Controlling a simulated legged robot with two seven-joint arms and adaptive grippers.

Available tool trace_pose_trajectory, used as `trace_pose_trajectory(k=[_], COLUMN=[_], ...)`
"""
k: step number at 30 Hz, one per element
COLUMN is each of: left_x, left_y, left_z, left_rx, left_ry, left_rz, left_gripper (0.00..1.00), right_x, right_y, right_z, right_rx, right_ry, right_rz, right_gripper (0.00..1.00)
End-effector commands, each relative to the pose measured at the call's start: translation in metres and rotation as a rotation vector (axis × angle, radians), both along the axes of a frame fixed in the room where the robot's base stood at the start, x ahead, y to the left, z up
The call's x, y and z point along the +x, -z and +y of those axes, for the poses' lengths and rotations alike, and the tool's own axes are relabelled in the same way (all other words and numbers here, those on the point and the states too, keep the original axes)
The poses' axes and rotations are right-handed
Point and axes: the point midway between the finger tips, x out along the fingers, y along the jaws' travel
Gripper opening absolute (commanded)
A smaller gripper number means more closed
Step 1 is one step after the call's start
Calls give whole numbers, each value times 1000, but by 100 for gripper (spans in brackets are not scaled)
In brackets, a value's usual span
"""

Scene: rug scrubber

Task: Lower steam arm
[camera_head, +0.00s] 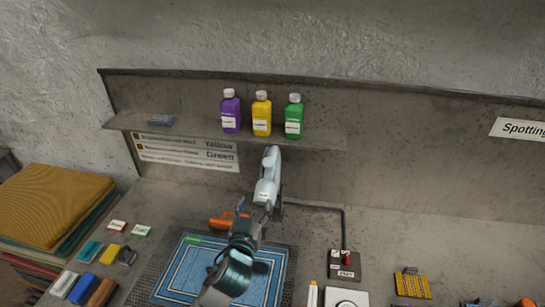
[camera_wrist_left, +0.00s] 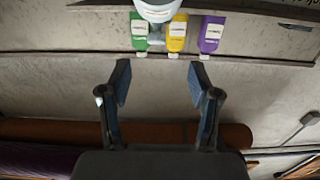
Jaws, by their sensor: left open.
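The steam arm (camera_head: 268,182) is a white and grey jointed piece that stands raised behind the blue rug. Its rounded white end also shows at the top of the left wrist view (camera_wrist_left: 158,8). My left gripper (camera_head: 254,212) is just in front of and below the steam arm in the head view. In the left wrist view its two blue-padded fingers (camera_wrist_left: 160,82) are wide apart with nothing between them. The white end lies beyond the fingertips, apart from them. My left wrist hides part of the rug. My right gripper is not in view.
The blue rug (camera_head: 180,273) lies on the bench. An orange-handled tool (camera_head: 224,220) is beside my gripper. Purple (camera_head: 231,112), yellow (camera_head: 262,115) and green (camera_head: 294,117) bottles stand on the shelf above. A switch box (camera_head: 344,265) is to the right; folded rugs (camera_head: 52,205) are left.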

Motion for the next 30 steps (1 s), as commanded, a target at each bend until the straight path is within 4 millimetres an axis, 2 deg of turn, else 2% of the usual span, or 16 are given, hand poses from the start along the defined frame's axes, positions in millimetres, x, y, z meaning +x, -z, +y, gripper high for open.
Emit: trace_pose_trajectory(k=[3, 7, 21, 25, 30], left_x=[1, 16, 125, 147, 165], left_y=[-14, -16, -15, -14, -12], left_z=[-5, -10, -32, -36, -40], left_rx=[-2, -2, 0, -1, -1], left_ry=[7, 6, 5, 5, 6], left_rz=[-32, -34, -30, -29, -29], left_gripper=[63, 63, 63, 63, 63], right_x=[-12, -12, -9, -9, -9], right_y=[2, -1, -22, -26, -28], right_z=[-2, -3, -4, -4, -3], right_rx=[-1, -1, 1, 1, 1], right_ry=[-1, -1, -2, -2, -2], right_rz=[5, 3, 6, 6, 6], right_gripper=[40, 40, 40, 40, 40])
